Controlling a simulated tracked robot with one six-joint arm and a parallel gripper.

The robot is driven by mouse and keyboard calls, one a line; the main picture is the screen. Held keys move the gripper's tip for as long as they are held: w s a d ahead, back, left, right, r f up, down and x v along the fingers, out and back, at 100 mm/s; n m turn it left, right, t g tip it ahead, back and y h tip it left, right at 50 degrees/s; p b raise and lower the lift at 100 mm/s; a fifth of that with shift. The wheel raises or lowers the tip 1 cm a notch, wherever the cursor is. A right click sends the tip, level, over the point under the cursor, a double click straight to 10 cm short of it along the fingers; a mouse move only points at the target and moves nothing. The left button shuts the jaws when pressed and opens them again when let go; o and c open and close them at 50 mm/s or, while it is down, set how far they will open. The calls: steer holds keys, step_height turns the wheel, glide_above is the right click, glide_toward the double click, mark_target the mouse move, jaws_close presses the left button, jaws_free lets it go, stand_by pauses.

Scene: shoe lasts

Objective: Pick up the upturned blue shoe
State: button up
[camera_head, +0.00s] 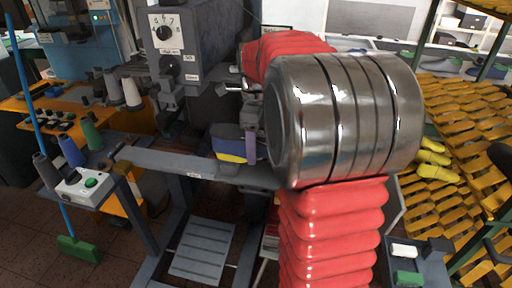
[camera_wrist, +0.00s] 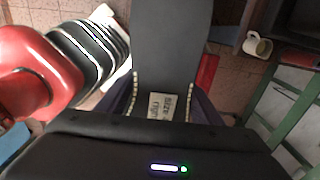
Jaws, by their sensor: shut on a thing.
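The blue shoe (camera_head: 227,138) shows in the head view beside the sewing machine, at the machine's grey bench. A yellow part shows along its lower side. A purple upright piece, which looks like a finger of my gripper (camera_head: 251,146), is against its right end. The rest of the gripper there is hidden behind my arm. In the wrist view my gripper (camera_wrist: 163,100) is shut on the shoe. A long dark grey shape lies between its fingers, with a pale label printed with size lettering. I cannot tell whether the shoe touches the bench.
The grey machine (camera_head: 205,50) stands close behind the shoe. A white switch box (camera_head: 84,188) and thread spools are at the left. Slatted orange racks (camera_head: 455,130) with yellow shoe lasts (camera_head: 432,160) are at the right. A mug (camera_wrist: 257,45) shows in the wrist view.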

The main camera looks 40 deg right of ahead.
step_height(320, 180, up, 9)
steer(key=shift+r, duration=0.1)
stand_by(0.3)
steer(key=shift+a, duration=0.1)
stand_by(0.5)
